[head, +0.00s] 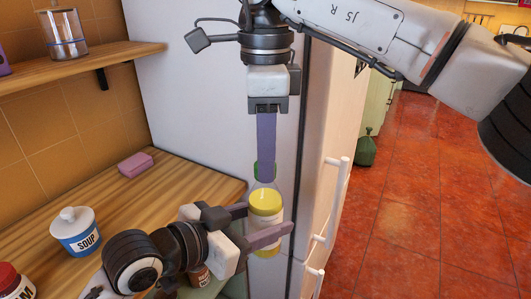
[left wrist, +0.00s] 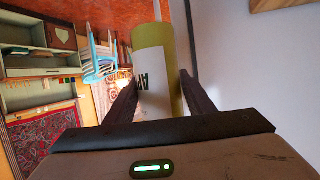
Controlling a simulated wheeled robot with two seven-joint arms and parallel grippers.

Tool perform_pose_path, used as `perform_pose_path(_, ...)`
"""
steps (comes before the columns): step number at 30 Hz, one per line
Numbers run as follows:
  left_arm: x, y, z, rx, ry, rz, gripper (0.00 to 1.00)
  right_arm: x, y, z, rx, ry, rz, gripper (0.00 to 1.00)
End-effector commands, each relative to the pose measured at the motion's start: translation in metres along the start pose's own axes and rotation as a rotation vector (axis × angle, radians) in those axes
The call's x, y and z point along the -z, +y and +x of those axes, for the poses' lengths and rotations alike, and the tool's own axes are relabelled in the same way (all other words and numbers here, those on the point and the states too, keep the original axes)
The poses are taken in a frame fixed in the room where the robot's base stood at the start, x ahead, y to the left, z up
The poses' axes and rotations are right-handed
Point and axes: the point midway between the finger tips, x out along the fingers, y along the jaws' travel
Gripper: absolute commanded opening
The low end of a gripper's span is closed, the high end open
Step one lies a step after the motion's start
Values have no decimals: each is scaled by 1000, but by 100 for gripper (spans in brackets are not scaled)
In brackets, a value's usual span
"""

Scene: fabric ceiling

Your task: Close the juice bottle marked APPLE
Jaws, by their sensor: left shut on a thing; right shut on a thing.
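In the left wrist view, the bottle (left wrist: 154,45) is between my left fingers (left wrist: 160,95), and part of a label reading "AP" shows. My right gripper (head: 265,176) points straight down at the bottle's top and is shut on a green cap (head: 257,171). The fingers mostly hide the cap, so I cannot tell whether it is seated on the neck.
A wooden counter (head: 185,190) at left holds a soup jar (head: 75,236), a pink block (head: 135,165) and a red-lidded jar (head: 10,279). A shelf (head: 95,62) with a glass jar (head: 65,38) is above. A white fridge (head: 215,95) stands close behind the bottle. Red floor is open at right.

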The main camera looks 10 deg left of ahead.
Motion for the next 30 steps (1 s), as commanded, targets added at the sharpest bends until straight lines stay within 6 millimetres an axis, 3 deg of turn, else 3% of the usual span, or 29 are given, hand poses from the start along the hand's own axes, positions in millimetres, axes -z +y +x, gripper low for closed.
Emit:
perform_pose_path(21,3,1,-1,-2,7,3,0,0,-1,0,2,-4,1574,0)
perform_pose_path(24,3,1,-1,-2,7,3,0,-1,-1,0,2,-5,1686,0)
perform_pose_path(28,3,1,-1,-2,7,3,0,0,-1,0,2,-5,1679,0)
perform_pose_path(29,3,1,-1,-3,7,3,0,0,-1,0,2,-5,1679,31)
perform_pose_path(30,3,1,-1,-2,7,3,0,0,-1,0,2,-5,1679,38)
